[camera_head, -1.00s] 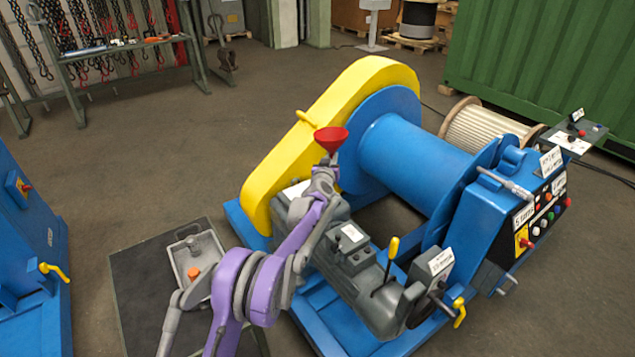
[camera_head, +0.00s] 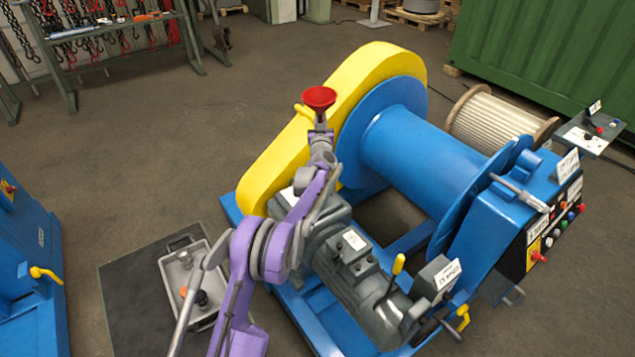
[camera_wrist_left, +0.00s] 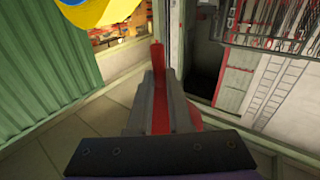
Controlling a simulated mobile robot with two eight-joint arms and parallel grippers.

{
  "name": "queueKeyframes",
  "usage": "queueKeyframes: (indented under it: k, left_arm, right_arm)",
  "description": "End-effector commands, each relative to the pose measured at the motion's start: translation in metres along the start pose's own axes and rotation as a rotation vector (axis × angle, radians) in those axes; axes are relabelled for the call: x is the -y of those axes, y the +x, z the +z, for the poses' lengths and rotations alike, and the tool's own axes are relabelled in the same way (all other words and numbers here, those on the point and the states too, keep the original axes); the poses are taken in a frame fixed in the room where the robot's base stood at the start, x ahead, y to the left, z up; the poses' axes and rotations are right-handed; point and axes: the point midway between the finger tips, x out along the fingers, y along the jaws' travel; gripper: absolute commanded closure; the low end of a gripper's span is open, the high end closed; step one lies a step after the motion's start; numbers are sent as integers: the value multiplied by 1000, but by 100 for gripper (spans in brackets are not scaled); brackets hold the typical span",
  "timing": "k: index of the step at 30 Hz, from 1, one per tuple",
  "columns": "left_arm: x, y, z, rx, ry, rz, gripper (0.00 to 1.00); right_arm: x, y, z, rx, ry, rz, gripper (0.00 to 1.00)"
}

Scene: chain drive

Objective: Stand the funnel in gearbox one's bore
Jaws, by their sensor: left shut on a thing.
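A red funnel (camera_head: 319,97) is held mouth up and roughly upright in my left gripper (camera_head: 320,127), above the left end of the winch. My left gripper is shut on the funnel's lower part. In the left wrist view a red strip (camera_wrist_left: 158,65), seemingly part of the funnel, shows between the grey fingers. A grey gearbox (camera_head: 350,243) sits on the blue winch frame, below and in front of the funnel; I cannot read its labels. My arm covers part of its left end, and no bore can be made out. My right gripper is not in view.
A yellow chain guard (camera_head: 270,160) and a blue drum (camera_head: 415,155) stand close to the funnel. A yellow-knobbed lever (camera_head: 397,265) rises from the grey housing. A grey tray (camera_head: 172,273) with small items lies on a dark mat (camera_head: 125,300). Floor behind the guard is clear.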

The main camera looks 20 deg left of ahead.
Motion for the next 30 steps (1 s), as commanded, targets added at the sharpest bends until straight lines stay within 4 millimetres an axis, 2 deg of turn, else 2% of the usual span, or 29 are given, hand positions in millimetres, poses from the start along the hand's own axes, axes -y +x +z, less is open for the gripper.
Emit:
queueKeyframes:
  k: [2,3,11,17,24,30]
  left_arm:
    - [0,0,0,0,0,0,100]
    - [3,-5,19,9,4,0,100]
    - [12,-23,92,38,17,0,100]
    - [19,-34,156,55,25,-1,100]
    - [23,-40,240,76,35,-1,100]
    - [24,-40,295,90,42,-1,100]
  right_arm:
    - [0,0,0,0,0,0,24]
    - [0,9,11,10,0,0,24]
    - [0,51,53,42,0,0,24]
    - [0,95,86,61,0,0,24]
    - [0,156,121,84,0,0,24]
    - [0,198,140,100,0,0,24]
